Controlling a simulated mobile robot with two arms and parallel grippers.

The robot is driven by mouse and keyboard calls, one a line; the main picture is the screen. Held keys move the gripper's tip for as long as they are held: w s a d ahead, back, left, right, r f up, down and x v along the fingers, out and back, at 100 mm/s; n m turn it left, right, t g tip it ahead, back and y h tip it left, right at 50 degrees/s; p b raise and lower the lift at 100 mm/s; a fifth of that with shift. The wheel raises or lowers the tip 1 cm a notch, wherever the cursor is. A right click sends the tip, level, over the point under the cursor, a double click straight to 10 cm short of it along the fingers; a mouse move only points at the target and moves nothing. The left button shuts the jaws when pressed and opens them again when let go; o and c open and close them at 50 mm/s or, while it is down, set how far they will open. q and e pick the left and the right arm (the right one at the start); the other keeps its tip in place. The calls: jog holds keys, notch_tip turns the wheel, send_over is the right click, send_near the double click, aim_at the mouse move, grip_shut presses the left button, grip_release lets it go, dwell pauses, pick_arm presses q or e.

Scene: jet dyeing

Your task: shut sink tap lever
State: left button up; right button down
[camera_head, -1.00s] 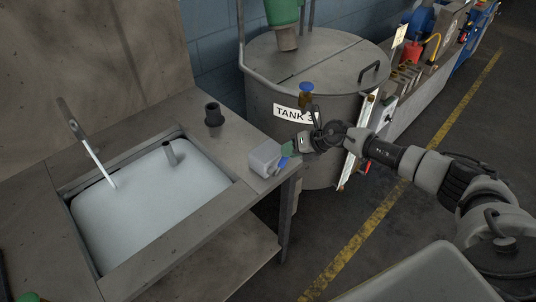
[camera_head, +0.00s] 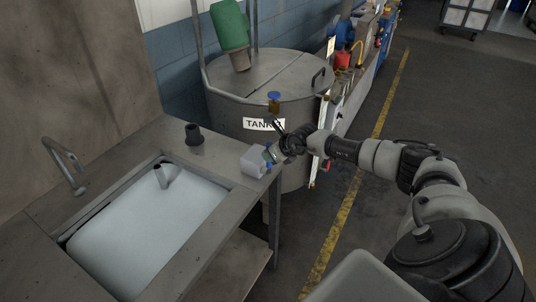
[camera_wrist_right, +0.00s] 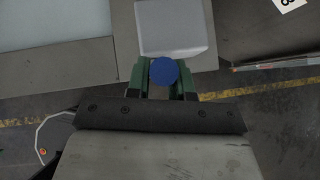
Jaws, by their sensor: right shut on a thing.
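The sink tap's spout (camera_head: 66,162) is a grey bent pipe over the left end of the sink (camera_head: 148,236). No water stream shows from it. A pale grey box (camera_head: 254,160) sits at the bench's right corner, and it also shows in the wrist view (camera_wrist_right: 175,28). A blue rounded piece (camera_wrist_right: 164,71), which looks like the lever end, is just in front of the box. My right gripper (camera_head: 268,154) is at the box, its green fingers shut on the blue piece. The rest of the lever is hidden. My left gripper is not in view.
A dark cup-like fitting (camera_head: 194,134) stands on the bench behind the sink. A large tank (camera_head: 245,112) with a blue-handled valve (camera_head: 274,97) stands behind my right gripper. The floor right of the yellow line is clear.

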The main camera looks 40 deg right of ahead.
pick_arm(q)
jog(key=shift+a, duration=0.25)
pick_arm(e)
jog(key=shift+f, duration=0.1)
jog(key=c, duration=1.3)
grip_release()
jog(key=shift+a, duration=0.1)
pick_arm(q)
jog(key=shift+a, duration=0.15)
pick_arm(e)
jog(key=shift+o, duration=0.2)
pick_arm(q)
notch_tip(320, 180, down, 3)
jog(key=b, duration=0.3)
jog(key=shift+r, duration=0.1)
pick_arm(e)
jog(key=v, duration=1.1)
jog(key=shift+a, duration=0.1)
